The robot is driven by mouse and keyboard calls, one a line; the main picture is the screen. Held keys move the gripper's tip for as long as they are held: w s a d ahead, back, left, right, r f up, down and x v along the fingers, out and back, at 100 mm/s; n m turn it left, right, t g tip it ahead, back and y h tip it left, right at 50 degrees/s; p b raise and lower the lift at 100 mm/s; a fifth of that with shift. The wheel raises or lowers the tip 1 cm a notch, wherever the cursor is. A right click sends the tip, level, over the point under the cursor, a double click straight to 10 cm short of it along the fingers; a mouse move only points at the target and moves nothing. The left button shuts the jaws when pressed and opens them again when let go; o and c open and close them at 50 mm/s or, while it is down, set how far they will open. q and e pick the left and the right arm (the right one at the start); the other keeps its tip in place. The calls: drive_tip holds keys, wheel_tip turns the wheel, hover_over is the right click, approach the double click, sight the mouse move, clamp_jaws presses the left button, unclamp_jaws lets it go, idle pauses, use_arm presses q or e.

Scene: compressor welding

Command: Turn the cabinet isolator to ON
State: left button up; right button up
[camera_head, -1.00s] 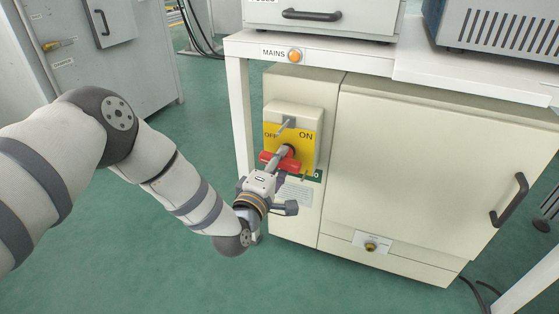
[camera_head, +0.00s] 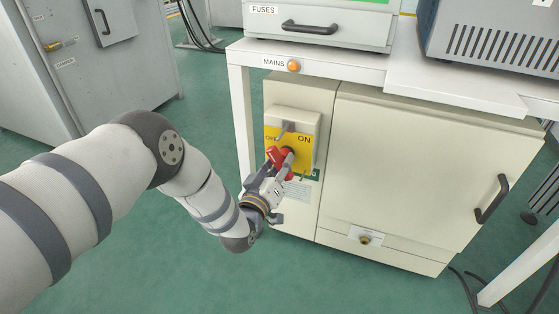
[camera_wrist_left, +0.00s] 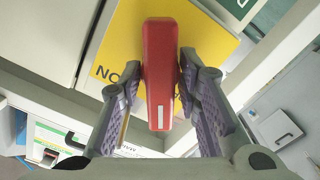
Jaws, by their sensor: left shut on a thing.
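The cabinet isolator has a yellow plate (camera_head: 307,152) marked OFF at left and ON at right, on the front of a cream cabinet (camera_head: 420,180). Its red handle (camera_head: 275,157) slants steeply, upper end leaning left. My left gripper (camera_head: 279,175) is shut on the red handle, coming from below left and partly hiding it. In the left wrist view the red handle (camera_wrist_left: 158,60) lies between the two fingers, its white mark near the lower end. The ON lettering shows upside down at left on the yellow plate (camera_wrist_left: 115,45). My right gripper is not in view.
A small grey hasp (camera_head: 287,128) sits above the handle on the isolator box. A white bench (camera_head: 350,70) with an orange MAINS lamp (camera_head: 293,66) overhangs the cabinet, and its leg (camera_head: 241,125) stands left of the isolator. Green floor (camera_head: 330,285) is clear in front.

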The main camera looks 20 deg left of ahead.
use_arm(q)
drive_tip(key=m+p, duration=0.1)
drive_tip(key=m, duration=0.3)
drive_tip(key=shift+m+p, duration=0.3)
drive_tip(key=shift+m, duration=0.8)
drive_tip(key=o, duration=0.9)
drive_tip(key=shift+a, duration=0.1)
drive_tip(key=s, duration=1.2)
drive_tip(key=shift+a, duration=0.15)
